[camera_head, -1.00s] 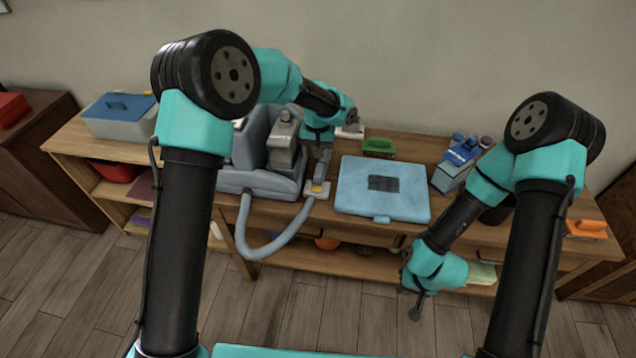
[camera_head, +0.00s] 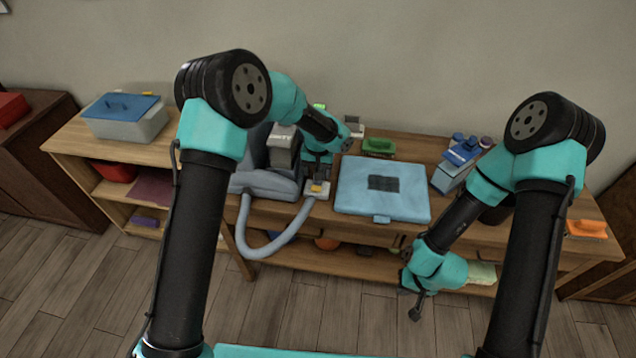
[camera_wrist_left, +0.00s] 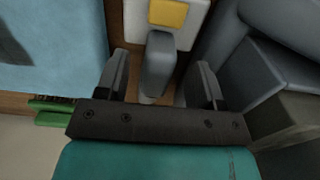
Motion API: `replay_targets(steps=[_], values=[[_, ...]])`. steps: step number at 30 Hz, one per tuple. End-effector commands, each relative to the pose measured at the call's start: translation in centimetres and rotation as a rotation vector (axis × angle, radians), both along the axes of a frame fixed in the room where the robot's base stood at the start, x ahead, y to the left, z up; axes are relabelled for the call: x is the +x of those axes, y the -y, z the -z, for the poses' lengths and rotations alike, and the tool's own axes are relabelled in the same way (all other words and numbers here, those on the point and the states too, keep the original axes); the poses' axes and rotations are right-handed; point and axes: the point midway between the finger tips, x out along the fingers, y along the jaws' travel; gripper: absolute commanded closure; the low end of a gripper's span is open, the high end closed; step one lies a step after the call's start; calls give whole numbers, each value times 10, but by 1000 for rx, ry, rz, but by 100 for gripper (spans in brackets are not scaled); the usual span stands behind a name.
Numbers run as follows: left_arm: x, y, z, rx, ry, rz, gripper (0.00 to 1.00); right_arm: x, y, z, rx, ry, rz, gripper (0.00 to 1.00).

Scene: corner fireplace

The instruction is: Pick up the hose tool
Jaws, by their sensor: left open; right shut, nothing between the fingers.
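The hose tool (camera_head: 316,190) has a pale head with a yellow patch and joins a grey-blue hose (camera_head: 262,252) that loops over the shelf's front edge. In the left wrist view its grey stem (camera_wrist_left: 158,68) stands between the fingers of my left gripper (camera_wrist_left: 160,84), with gaps on both sides. My left gripper is open. In the head view the forearm partly hides it over the tool. My right gripper (camera_head: 416,306) is shut and empty, low in front of the shelf.
A grey machine (camera_head: 272,178) stands close left of the tool. A light blue case (camera_head: 383,190) lies close right. A green brush-like item (camera_head: 378,146), a blue-grey box (camera_head: 456,172) and a lidded bin (camera_head: 124,118) also stand on the wooden top.

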Motion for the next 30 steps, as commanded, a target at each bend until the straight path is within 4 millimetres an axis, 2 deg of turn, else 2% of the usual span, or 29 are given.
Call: replay_targets(steps=[3, 7, 23, 30], values=[[-3, 0, 17, 0, -1, 0, 38, 0, 0, 0, 0, 0, 0, 100], [-3, 1, 30, -1, 0, 1, 38, 0, 0, 0, 0, 0, 0, 100], [-3, 1, 33, -1, 2, 0, 38, 0, 0, 0, 0, 0, 0, 100], [-3, 1, 33, -1, 2, 0, 61, 0, 0, 0, 0, 0, 0, 100]])
